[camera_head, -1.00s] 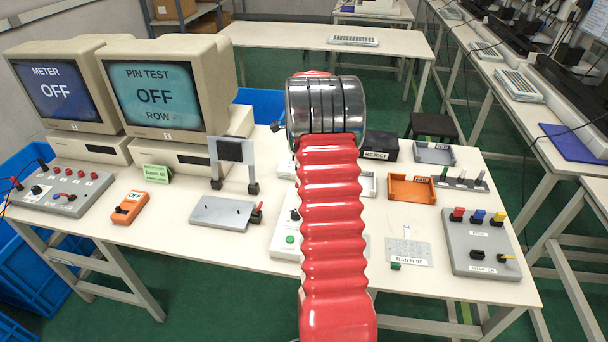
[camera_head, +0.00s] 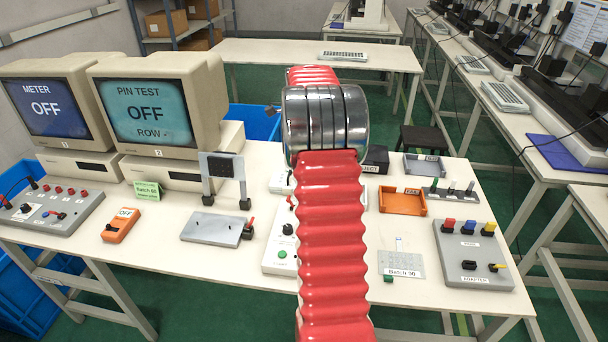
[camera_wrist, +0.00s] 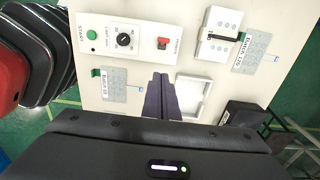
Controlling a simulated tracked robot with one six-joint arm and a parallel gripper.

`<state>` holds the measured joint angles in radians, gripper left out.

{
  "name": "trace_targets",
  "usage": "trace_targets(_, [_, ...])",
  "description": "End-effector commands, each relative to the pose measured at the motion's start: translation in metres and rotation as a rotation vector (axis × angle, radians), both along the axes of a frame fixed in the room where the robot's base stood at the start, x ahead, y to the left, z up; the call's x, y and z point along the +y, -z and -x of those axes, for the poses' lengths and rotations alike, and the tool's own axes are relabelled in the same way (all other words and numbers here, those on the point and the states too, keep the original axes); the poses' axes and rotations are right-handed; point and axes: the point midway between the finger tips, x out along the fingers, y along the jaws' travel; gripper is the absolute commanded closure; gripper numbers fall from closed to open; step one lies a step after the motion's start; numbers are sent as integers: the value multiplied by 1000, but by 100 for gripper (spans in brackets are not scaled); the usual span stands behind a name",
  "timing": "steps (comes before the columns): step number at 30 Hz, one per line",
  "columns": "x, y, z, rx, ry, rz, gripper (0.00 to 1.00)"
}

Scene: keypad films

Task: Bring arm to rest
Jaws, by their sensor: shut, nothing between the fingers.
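My arm, with a ribbed red sleeve and a ringed metal joint, rises through the middle of the head view above the bench (camera_head: 225,262). Its far end is mostly hidden behind that joint in the head view. In the wrist view my gripper (camera_wrist: 160,80) shows as two dark fingers pressed together, shut and empty. The fingers hang above the bench, below the control box (camera_wrist: 125,38) with its green button, knob and red switch. A white square tray (camera_wrist: 194,97) lies just right of the fingers. Whether the fingers touch anything is not clear, but they appear apart from the bench.
Two monitors reading OFF (camera_head: 145,110) stand at the left. An orange handheld meter (camera_head: 121,226), a grey fixture (camera_head: 217,229), an orange tray (camera_head: 402,201) and a grey adapter panel (camera_head: 472,255) lie on the bench. The black reject box (camera_wrist: 241,114) is right of the gripper.

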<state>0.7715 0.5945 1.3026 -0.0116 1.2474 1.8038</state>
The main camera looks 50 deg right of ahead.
Motion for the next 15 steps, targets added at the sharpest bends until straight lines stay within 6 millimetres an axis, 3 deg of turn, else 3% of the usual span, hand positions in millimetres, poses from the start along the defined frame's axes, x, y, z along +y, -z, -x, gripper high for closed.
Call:
trace_targets(4, [1,-9,-2,0,0,0,100])
trace_targets(15, [2,-10,-2,0,-1,0,100])
